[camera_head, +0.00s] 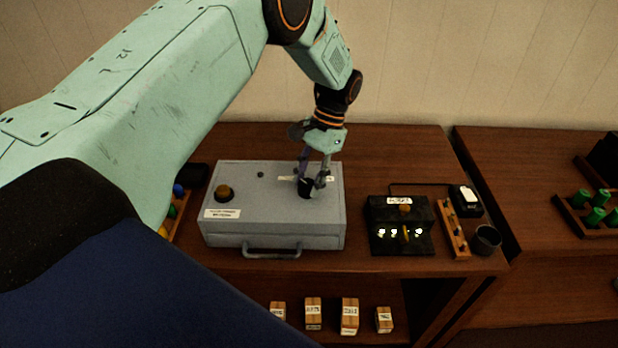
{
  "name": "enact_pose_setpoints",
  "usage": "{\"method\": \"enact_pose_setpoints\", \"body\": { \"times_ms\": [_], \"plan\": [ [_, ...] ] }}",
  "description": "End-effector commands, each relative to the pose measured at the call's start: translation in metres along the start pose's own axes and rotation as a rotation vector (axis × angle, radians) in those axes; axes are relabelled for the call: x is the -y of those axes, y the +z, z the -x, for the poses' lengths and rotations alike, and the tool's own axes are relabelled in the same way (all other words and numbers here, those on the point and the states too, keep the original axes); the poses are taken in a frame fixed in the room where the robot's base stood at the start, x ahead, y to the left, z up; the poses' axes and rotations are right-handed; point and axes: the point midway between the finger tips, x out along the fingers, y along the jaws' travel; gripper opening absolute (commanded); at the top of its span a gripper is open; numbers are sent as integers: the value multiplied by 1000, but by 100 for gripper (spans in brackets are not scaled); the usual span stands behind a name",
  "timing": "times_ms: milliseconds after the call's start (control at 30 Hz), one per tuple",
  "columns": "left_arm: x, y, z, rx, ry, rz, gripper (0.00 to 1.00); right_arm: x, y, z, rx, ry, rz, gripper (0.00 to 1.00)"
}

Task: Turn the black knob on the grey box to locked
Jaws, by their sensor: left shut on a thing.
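The black knob (306,187) is at the right of the box's top. My left gripper (312,185) points down from above and is shut on the black knob, its fingers on either side of it. The fingers hide part of the knob and of the white label (322,178) beside it, so the knob's setting cannot be read. My right gripper is not in view.
A black device (400,240) with lit spots stands right of the box. Beyond it are a wooden strip with pegs (452,228), a dark cup (487,239) and a small black-and-white unit (467,200). Several labelled wooden blocks (349,315) stand on the shelf below.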

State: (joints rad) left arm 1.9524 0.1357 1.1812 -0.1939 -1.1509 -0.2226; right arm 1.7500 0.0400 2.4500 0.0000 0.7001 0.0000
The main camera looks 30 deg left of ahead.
Motion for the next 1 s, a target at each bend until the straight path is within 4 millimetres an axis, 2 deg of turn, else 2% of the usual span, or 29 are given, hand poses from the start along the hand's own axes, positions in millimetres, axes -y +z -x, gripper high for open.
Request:
{"method": "enact_pose_setpoints", "body": {
  "times_ms": [33, 67, 333, 667, 833, 1000],
  "plan": [
    [2, -2, 5, -11, -5, 2, 8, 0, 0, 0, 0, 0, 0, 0],
    [2, -2, 5, -11, -5, 2, 40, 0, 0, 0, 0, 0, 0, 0],
    [1, -1, 2, -6, -2, 0, 62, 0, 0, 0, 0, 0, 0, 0],
    [0, -1, 4, -3, -2, 0, 62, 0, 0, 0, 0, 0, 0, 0],
    [1, -1, 25, -5, -3, 0, 62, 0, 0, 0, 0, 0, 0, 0],
    [1, -1, 60, -7, -3, 0, 62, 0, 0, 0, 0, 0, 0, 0]
  ]
}}
